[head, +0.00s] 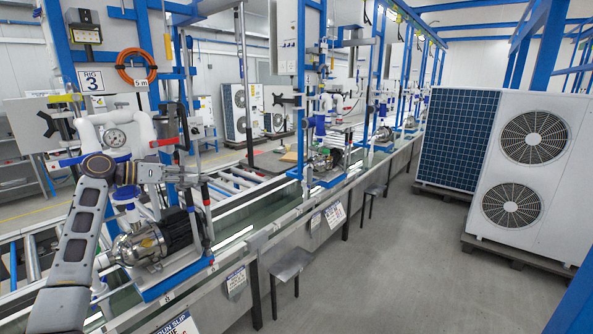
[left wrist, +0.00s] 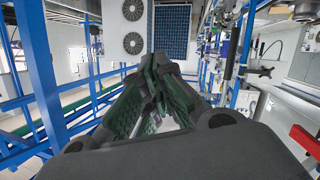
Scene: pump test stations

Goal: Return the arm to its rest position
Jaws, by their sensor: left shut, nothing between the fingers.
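My left arm (head: 78,235) rises from the bottom left of the head view and bends at a grey joint in front of the nearest pump station. Its left gripper (head: 192,176) points right, in front of the station's pipework, and is small and partly lost against it. In the left wrist view the gripper's dark fingers with green pads (left wrist: 157,75) come together, shut and empty. My right gripper is in neither view.
The nearest station has a pump (head: 142,243), a pressure gauge (head: 115,138) and a blue frame close around my arm. An orange hose coil (head: 136,67) hangs above. White fan units (head: 525,165) stand at the right.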

